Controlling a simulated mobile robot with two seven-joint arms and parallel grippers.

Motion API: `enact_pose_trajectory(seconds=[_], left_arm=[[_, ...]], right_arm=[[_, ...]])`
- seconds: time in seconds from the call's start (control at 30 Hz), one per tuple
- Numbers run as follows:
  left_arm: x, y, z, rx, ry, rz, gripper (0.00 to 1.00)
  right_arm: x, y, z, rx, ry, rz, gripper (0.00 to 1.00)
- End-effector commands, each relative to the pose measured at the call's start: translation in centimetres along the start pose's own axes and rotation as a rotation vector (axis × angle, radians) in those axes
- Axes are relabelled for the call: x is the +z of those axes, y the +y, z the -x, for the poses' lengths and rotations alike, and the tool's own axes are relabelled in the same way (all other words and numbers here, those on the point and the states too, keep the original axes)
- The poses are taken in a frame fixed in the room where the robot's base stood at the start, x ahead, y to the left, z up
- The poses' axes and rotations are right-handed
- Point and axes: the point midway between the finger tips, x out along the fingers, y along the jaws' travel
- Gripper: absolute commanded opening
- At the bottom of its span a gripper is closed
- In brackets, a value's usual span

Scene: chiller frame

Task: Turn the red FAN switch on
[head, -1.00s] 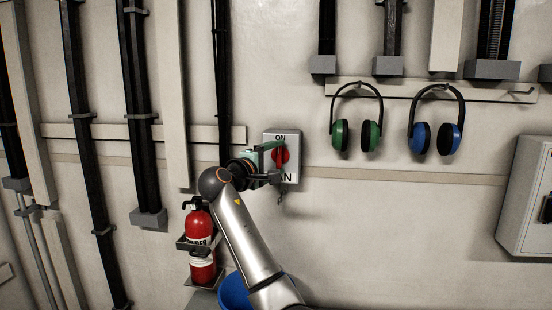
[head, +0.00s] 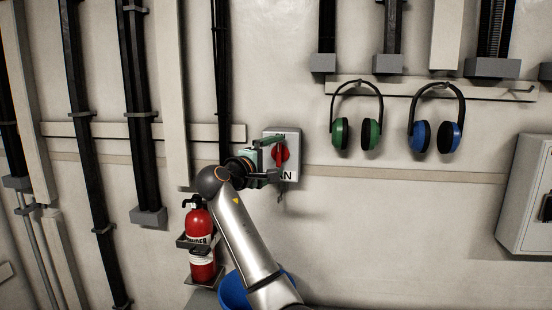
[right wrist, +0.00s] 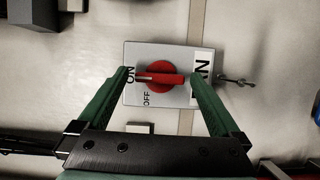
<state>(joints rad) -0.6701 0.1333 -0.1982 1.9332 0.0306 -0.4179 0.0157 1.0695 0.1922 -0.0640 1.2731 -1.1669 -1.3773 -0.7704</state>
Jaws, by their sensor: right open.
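The FAN switch is a grey box (head: 292,146) on the wall with a red rotary knob (head: 281,156). In the right wrist view the red knob (right wrist: 161,77) has a white mark at its left end, pointing to the ON label; the OFF label sits below that. My right gripper (head: 279,158) is in front of the box, one finger above the knob and one below. The right wrist view shows the gripper (right wrist: 158,75) open, its green fingers apart on both sides of the knob, with gaps visible. The fingers partly cover the lettering in the head view. My left gripper is not in view.
A red fire extinguisher (head: 201,243) hangs below left of the switch, near a blue bin (head: 233,290). Green earmuffs (head: 340,133) and blue earmuffs (head: 446,138) hang to the right. Black conduits (head: 137,70) run down the wall at left.

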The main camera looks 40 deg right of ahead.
Motion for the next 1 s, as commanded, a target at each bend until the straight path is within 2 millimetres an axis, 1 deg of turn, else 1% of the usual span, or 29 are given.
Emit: enact_pose_trajectory(seconds=[0.17, 0.3, 0.4, 0.5, 0.6, 0.7, 1.0], left_arm=[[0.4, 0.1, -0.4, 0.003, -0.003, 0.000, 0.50], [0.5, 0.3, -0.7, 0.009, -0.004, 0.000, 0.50], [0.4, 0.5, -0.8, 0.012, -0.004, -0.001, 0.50], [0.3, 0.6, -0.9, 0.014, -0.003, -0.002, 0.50], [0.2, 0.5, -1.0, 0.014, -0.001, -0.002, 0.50], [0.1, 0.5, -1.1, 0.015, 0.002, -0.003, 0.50], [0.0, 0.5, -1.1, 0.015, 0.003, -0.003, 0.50]], right_arm=[[-0.1, -0.2, 3.1, 0.000, 0.005, 0.000, 1.00], [-0.1, -0.2, 6.3, -0.001, 0.006, -0.001, 1.00], [-0.1, -0.2, 8.4, -0.001, 0.005, -0.002, 1.00], [-0.1, -0.1, 10.0, -0.002, 0.004, -0.002, 1.00], [-0.1, -0.1, 11.2, -0.002, 0.004, -0.001, 1.00], [0.0, -0.1, 11.8, -0.001, 0.002, -0.001, 1.00], [0.0, 0.0, 12.0, -0.001, 0.001, 0.000, 1.00]])
